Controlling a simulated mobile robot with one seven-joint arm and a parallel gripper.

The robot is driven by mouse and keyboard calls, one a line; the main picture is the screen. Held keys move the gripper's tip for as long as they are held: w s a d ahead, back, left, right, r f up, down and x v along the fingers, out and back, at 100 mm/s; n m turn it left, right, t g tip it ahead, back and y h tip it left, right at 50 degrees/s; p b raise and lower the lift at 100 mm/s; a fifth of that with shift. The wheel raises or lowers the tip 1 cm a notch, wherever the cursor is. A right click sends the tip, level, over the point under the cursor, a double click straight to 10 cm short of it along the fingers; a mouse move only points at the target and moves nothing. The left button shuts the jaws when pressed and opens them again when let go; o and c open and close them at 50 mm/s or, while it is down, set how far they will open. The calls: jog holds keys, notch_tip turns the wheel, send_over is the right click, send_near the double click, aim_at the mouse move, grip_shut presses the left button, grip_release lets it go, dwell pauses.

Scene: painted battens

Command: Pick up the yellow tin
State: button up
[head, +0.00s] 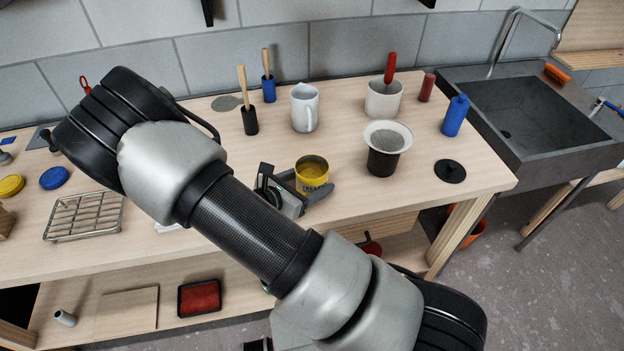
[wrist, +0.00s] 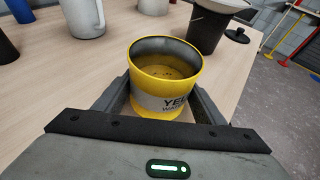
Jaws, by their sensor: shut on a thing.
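The yellow tin (head: 312,174) is an open-topped can with a grey label band, standing upright at the front middle of the bench. In the wrist view the tin (wrist: 165,75) sits between the two fingers, and yellow contents show inside it. My gripper (head: 305,188) is shut on the tin from the front left, one finger on each side. In the wrist view my gripper (wrist: 163,105) has its dark fingers against the tin's sides. I cannot tell whether the tin's base is touching the bench.
A dark cup with a strainer (head: 386,150) stands right of the tin, with a black lid (head: 450,171) further right. A wire rack (head: 85,217) lies left. A sink (head: 535,115) is at the right.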

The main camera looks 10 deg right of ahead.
aim_at(311, 156)
jog(key=shift+r, duration=0.15)
jog(key=shift+r, duration=4.4)
jog(key=r, duration=0.2)
jog(key=shift+s+d+r, duration=0.2)
jog(key=shift+d+r, duration=0.1)
jog(key=shift+r, duration=0.05)
